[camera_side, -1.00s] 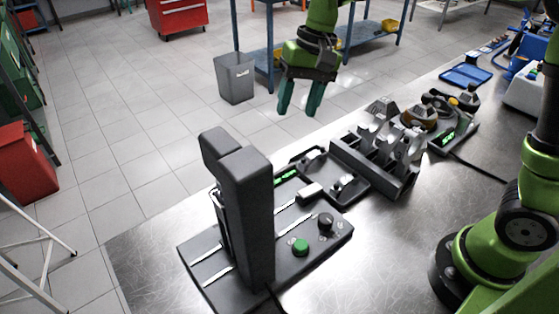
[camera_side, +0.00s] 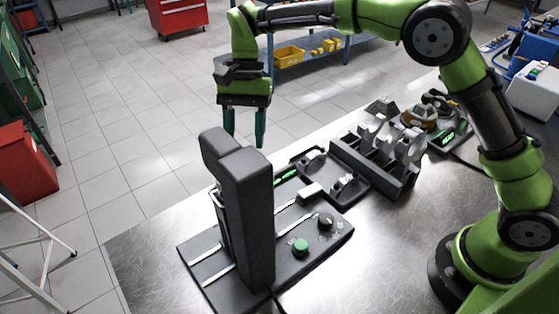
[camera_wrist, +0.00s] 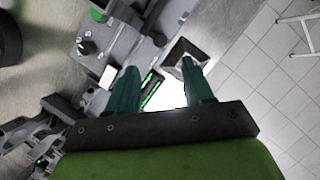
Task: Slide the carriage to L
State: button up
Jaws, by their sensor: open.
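A dark machine with a tall tower (camera_side: 250,215) stands on a base with pale rails (camera_side: 210,255). A small light grey block (camera_side: 310,191) sits by the rails, right of the tower; a pale block also shows in the wrist view (camera_wrist: 107,77). I cannot tell which part is the carriage: the tower hides much of the rails. No L mark is readable. A green button (camera_side: 300,247) and black knob (camera_side: 326,220) are on the base. My gripper (camera_side: 245,141) is open and empty, pointing down, above and behind the tower.
A dark tray (camera_side: 350,190) adjoins the machine. Right of it stands a rack of metal parts (camera_side: 385,165), then a station with a green display (camera_side: 449,138). The steel table (camera_side: 380,265) is clear in front. The tower rises close to my fingers.

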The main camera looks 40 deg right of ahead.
jog(key=x, duration=1.1)
grip_shut()
